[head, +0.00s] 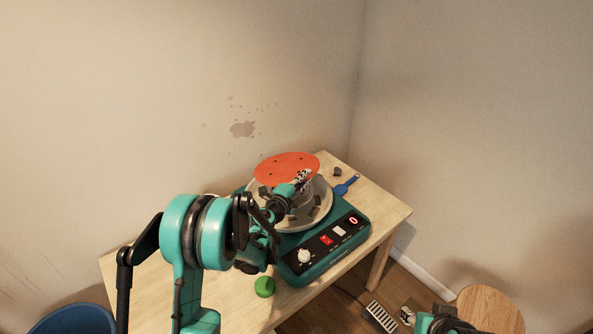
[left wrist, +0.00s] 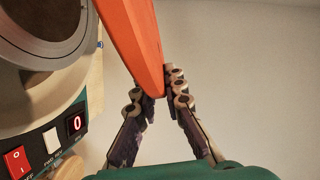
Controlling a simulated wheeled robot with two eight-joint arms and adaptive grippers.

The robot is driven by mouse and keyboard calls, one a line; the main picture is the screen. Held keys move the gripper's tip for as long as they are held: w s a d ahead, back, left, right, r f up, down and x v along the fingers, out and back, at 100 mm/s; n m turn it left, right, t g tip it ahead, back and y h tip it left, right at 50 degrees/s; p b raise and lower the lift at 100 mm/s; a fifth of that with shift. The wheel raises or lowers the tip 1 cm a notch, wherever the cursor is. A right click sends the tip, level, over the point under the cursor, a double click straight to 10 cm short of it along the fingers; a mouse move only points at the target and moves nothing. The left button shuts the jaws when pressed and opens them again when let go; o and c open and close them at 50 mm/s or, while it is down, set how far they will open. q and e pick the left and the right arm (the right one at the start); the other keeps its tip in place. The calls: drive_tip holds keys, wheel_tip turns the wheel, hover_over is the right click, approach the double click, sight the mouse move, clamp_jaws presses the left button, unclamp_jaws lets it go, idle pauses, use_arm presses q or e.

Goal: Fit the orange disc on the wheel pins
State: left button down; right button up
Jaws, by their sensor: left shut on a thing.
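The orange disc (head: 283,168), with small dark holes, is in the head view above the back of the pottery wheel (head: 318,258). My left gripper (head: 301,179) is shut on its near right edge. The left wrist view shows the disc (left wrist: 136,42) nearly edge-on between the fingertips (left wrist: 158,88), apart from the round grey wheel head (left wrist: 40,22). The wheel has a teal base and a pale pan (head: 325,196). The disc and my left arm hide much of the wheel head, and I cannot make out its pins. My right gripper (head: 406,315) is low at the right, far from the wheel; its opening is unclear.
Dark grey pieces (head: 315,212) lie in the pan. A blue tool (head: 346,186) and a grey lump (head: 337,171) lie behind on the wooden table (head: 385,212). A green ball (head: 264,287) is at the front. A blue bucket (head: 75,320) and round stool (head: 490,311) stand beside the table.

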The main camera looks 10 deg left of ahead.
use_arm(q)
drive_tip(key=shift+w+a+f, duration=0.1)
drive_tip(key=shift+w+a, duration=0.2)
drive_tip(key=shift+w, duration=0.2)
drive_tip(key=shift+f+g, duration=0.15)
drive_tip(key=shift+g, duration=0.15)
wheel_tip(320, 180, down, 7)
drive_tip(key=b, duration=0.4)
drive_tip(key=shift+r+b, duration=0.2)
drive_tip(key=shift+b, duration=0.1)
drive_tip(key=shift+d, duration=0.1)
drive_tip(key=c, duration=1.5)
unclamp_jaws()
drive_tip(key=shift+c, duration=0.2)
drive_tip(key=v, duration=1.2)
